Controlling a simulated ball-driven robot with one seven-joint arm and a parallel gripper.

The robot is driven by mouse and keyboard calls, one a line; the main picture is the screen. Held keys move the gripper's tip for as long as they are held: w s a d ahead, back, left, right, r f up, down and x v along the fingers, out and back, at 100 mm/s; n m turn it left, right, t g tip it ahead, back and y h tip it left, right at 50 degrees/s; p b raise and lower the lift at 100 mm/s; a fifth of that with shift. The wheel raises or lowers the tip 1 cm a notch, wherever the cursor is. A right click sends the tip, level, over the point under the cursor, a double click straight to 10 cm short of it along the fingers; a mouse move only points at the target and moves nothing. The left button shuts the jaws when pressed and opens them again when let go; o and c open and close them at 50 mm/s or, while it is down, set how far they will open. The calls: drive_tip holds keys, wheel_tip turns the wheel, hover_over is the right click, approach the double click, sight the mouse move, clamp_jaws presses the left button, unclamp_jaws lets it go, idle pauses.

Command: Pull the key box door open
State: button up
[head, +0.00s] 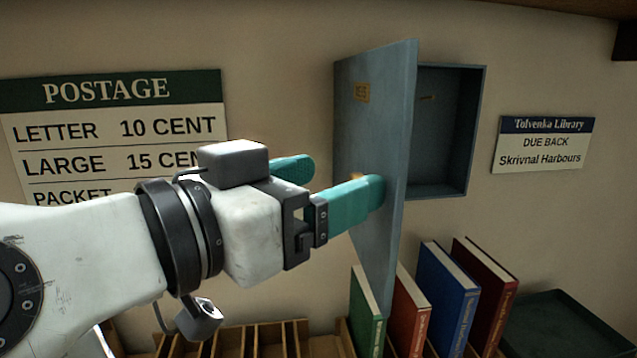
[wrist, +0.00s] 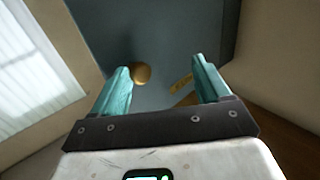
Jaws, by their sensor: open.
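The grey-blue key box (head: 471,140) is on the wall in the head view, its inside partly showing. Its door (head: 375,130) stands swung out to the left of the box, well open. The door's outer face fills the middle of the wrist view (wrist: 170,35). My gripper (head: 338,178) is open with teal fingers at the door's outer face. In the wrist view the round brass knob (wrist: 141,75) is between the fingers, nearer the left one. In the head view the knob is mostly hidden behind a finger.
Several upright books stand below the door, among them a green one (head: 366,318) and a blue one (head: 447,300). Wooden slots (head: 260,338) and a dark green tray (head: 562,325) flank them. A postage sign (head: 110,130) and a library sign (head: 542,145) are on the wall.

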drive_tip(key=shift+w+a, duration=0.2)
drive_tip(key=v, duration=1.1)
drive_tip(key=shift+s+d+b, duration=0.15)
drive_tip(key=shift+s+b, duration=0.05)
drive_tip(key=shift+b, duration=0.25)
